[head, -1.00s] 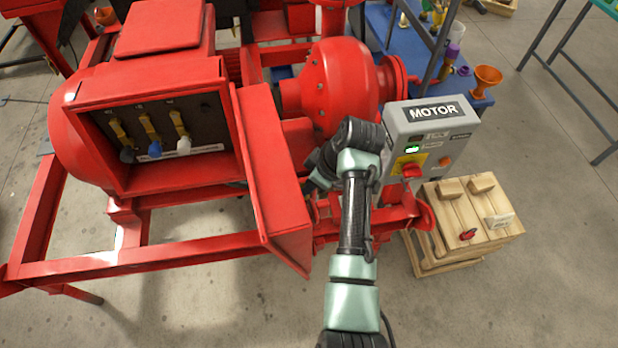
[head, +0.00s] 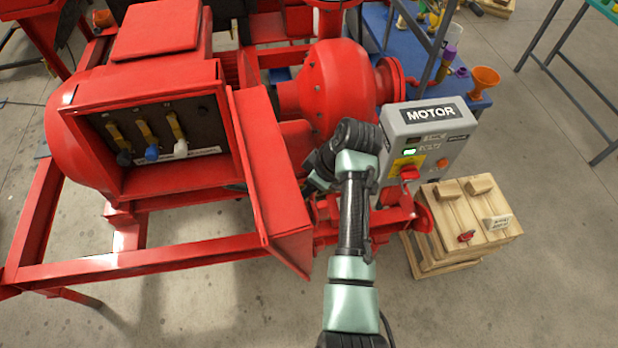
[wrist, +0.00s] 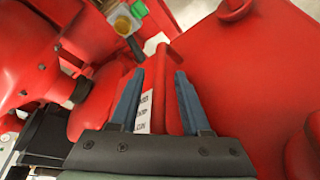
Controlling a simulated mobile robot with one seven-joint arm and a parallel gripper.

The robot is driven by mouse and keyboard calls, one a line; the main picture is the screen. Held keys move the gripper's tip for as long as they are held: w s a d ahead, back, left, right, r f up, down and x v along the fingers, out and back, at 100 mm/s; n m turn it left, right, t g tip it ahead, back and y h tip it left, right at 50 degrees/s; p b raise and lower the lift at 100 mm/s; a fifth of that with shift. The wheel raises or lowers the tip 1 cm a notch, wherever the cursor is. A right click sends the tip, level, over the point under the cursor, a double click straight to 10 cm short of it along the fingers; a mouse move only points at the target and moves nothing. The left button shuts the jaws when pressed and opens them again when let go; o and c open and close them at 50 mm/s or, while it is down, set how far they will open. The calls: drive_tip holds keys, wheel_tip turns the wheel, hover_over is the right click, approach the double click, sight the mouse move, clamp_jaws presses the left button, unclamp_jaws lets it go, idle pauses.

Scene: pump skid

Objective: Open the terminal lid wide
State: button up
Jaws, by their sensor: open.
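The terminal box (head: 146,75) is an open red housing with several cable terminals inside. Its red lid (head: 275,195) stands swung out to the right of the opening, well away from the box face. My arm reaches up to the right of the lid and bends toward its far side. My gripper is hidden there in the head view. In the wrist view my gripper (wrist: 160,72) has its two blue-grey fingers apart, with a red edge and part of a white label between them. A broad red surface, probably the lid (wrist: 245,75), fills the right side. I cannot tell whether the fingers touch it.
A grey MOTOR control box (head: 425,135) with a red switch stands right of my arm. A wooden block stand (head: 465,225) is below it. The red pump casing (head: 340,85) is behind my arm. The red frame rail (head: 140,260) runs below the box.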

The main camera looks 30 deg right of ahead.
drive_tip(key=v, duration=1.3)
drive_tip(key=shift+f, duration=0.1)
